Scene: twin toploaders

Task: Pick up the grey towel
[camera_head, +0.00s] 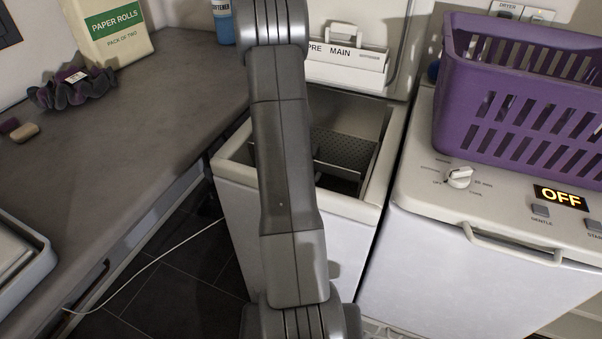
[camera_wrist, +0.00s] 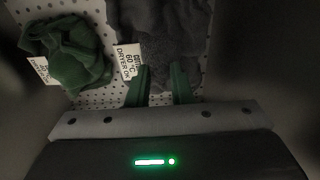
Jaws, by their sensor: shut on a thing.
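In the wrist view, the dark grey towel (camera_wrist: 165,28) lies bunched on the perforated floor of the drum, with a white care tag (camera_wrist: 128,62) reading 60 °C and dryer. My gripper (camera_wrist: 160,76) has its green fingers at the towel's near edge, shut on a fold of it with a small gap between the fingers. The tag lies just left of the left finger. In the head view, my arm passes in front of the open toploader (camera_head: 345,205). My gripper and the towel are not visible there.
A dark green cloth (camera_wrist: 78,55) with its own white tag (camera_wrist: 42,70) lies left of the towel. Dark drum walls are close on both sides. A second toploader (camera_head: 470,285) showing OFF stands right, under a purple basket (camera_head: 520,90). A grey counter (camera_head: 130,130) is left.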

